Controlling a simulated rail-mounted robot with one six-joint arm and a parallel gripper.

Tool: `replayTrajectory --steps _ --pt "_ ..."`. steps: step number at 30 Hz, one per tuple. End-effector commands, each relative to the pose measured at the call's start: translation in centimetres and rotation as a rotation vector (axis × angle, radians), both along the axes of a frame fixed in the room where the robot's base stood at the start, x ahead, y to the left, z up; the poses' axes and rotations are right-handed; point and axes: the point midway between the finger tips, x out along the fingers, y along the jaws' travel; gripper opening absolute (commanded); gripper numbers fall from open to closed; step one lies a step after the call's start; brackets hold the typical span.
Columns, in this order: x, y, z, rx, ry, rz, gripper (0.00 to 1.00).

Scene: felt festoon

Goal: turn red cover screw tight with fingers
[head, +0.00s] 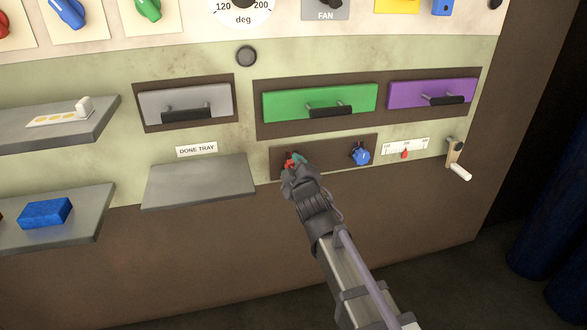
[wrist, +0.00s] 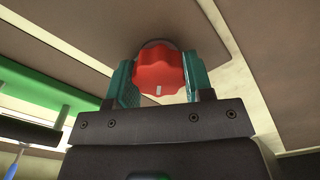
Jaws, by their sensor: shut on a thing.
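The red cover screw (wrist: 158,74) is a lobed knob with a small white mark near its lower edge in the wrist view. It sits against a brown panel (head: 325,172), and behind it a round grey-brown base shows. In the head view only a bit of the red screw (head: 290,162) shows past my gripper. My gripper (wrist: 160,85) has its two teal fingers on either side of the screw, shut on it. In the head view my gripper (head: 296,163) reaches the left end of the brown panel.
A blue knob (head: 361,154) is to the right on the same panel. Above are a green drawer (head: 350,98) and a purple drawer (head: 432,92) with dark handles. The done tray (head: 198,182) is a bare shelf to the left. A crank (head: 456,160) sticks out at far right.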

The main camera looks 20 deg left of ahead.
Motion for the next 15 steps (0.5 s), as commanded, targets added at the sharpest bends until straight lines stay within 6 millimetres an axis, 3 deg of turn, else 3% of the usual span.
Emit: replayTrajectory --steps 15 --pt "0.02 -0.04 0.07 0.163 0.108 -0.001 0.24"
